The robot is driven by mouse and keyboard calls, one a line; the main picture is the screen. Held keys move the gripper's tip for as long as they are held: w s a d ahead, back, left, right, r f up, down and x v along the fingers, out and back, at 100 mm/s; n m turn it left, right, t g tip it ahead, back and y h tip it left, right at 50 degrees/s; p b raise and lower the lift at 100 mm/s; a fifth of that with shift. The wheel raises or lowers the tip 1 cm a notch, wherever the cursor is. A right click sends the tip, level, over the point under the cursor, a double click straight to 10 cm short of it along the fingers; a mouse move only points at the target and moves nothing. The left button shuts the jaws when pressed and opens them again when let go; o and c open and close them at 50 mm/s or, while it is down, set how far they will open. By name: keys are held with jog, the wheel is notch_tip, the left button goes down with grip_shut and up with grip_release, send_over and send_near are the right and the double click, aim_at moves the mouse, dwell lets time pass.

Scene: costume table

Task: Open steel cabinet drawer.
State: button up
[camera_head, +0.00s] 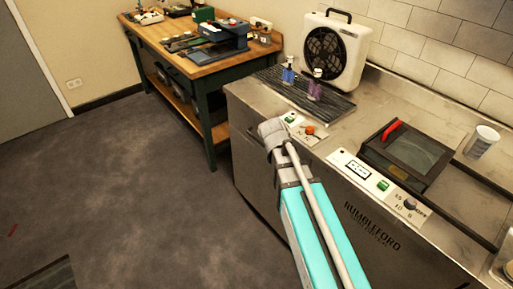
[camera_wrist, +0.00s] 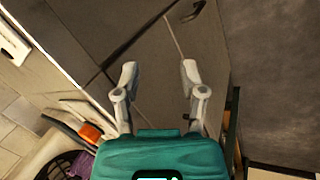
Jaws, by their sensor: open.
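The steel cabinet (camera_head: 258,170) stands under the counter at right in the head view. Its brownish-grey front (camera_wrist: 150,50) fills the middle of the wrist view, with thin seams between panels. A small dark handle (camera_wrist: 193,12) shows at the top of the wrist view, beyond my fingertips. All the panels seem closed; I cannot tell which one is the drawer. My gripper (camera_wrist: 159,72) is open and empty, its two fingers apart in front of the cabinet. It does not touch the handle. In the head view my arm hides part of the cabinet front.
The counter carries a white fan (camera_head: 335,50), two small bottles on a dark ribbed mat (camera_head: 335,104), a dark-lidded box (camera_head: 408,155) and a cup (camera_head: 482,141). An orange knob (camera_head: 310,130) sits at the front edge. A wooden workbench (camera_head: 200,60) stands behind. The floor (camera_head: 130,190) at left is mostly clear.

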jog(key=w+a+f+n+t+h+b, duration=0.1)
jog(key=w+a+f+t+h+b, duration=0.1)
jog(key=w+a+f+h+b, duration=0.3)
jog(key=n+t+h+b, duration=0.35)
jog(key=t+b, duration=0.25)
jog(key=b, duration=0.8)
send_near(257, 139)
jog(key=a, duration=0.1)
jog(key=s+a, duration=0.1)
jog(key=a, duration=0.1)
jog(key=shift+s+r+n+y, duration=0.2)
jog(key=shift+s+n+y, duration=0.05)
jog(key=shift+s+n, duration=0.1)
jog(key=shift+w, duration=0.1)
jog(key=b+x, duration=0.3)
jog(key=x, duration=1)
jog(key=shift+w+d, duration=0.25)
jog(key=shift+d, duration=0.05)
jog(key=shift+c, duration=0.2)
grip_shut()
